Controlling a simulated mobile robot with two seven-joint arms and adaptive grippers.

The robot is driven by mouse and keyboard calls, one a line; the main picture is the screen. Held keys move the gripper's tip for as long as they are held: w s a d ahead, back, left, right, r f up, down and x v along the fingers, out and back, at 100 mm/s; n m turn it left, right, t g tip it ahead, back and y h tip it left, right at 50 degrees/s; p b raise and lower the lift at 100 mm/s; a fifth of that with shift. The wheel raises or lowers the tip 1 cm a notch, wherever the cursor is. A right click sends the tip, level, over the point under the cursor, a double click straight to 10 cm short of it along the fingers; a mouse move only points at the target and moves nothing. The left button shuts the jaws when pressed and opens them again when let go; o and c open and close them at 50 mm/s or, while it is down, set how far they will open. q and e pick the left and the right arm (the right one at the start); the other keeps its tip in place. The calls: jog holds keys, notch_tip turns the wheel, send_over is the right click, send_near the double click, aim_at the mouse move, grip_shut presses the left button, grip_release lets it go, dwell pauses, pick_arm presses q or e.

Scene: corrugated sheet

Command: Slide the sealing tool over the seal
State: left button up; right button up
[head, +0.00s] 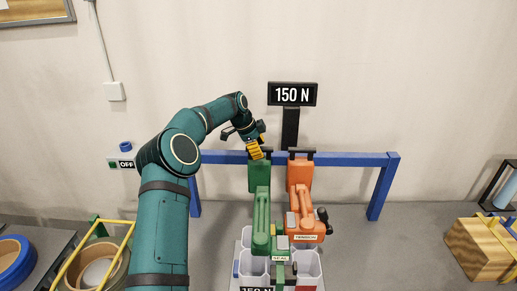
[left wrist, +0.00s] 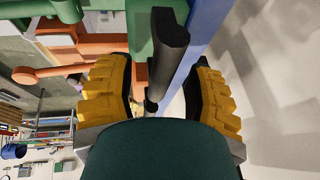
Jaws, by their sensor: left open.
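The green tool labelled SEAL (head: 262,214) stands at the middle of the bench, its upper plate against the blue rail. A black bar (left wrist: 167,50) at its top shows between the yellow ridged fingers in the left wrist view. My left gripper (head: 256,148) is open at the top of the green tool, with a finger on either side of the bar. I cannot tell whether either finger touches it. The seal itself cannot be made out. My right gripper is not in view.
An orange tool labelled TENSION (head: 300,200) stands close to the right of the green one. The blue rail (head: 345,159) runs behind both. A 150 N display (head: 293,94) rises above. A wooden crate (head: 478,250) sits right; the bench between is clear.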

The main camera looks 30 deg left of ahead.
pick_arm(q)
jog(key=v, duration=1.2)
dwell(0.4)
